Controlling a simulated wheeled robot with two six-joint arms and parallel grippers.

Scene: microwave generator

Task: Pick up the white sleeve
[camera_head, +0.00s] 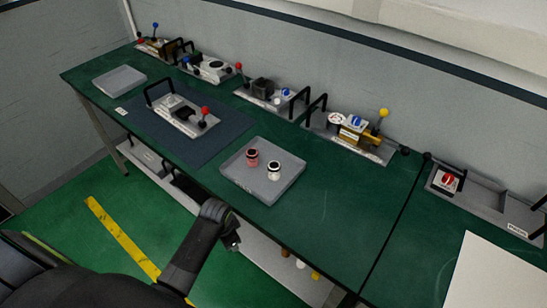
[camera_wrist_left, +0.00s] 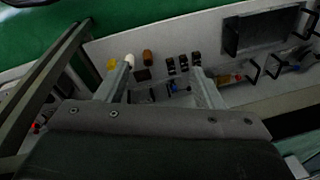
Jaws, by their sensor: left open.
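A small white cylinder (camera_head: 300,264) stands on the lower shelf between a brown one (camera_head: 285,252) and a yellow one (camera_head: 315,275). The same white cylinder (camera_wrist_left: 130,61) shows in the left wrist view, partly behind a fingertip. Another white piece (camera_head: 274,173) with a dark top stands in the grey tray (camera_head: 240,187) on the table. I cannot tell for certain which is the white sleeve. My left gripper (camera_wrist_left: 163,76) is open with nothing between its fingers. In the head view it is mostly hidden below my arm at the table's front edge. My right gripper is not seen.
A red piece (camera_head: 252,157) with a dark top shares the tray. A dark mat (camera_head: 185,145) holds a grey fixture. Several fixtures with handles line the table's back. The green tabletop (camera_head: 335,205) right of the tray is clear; its front edge overhangs the lower shelf.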

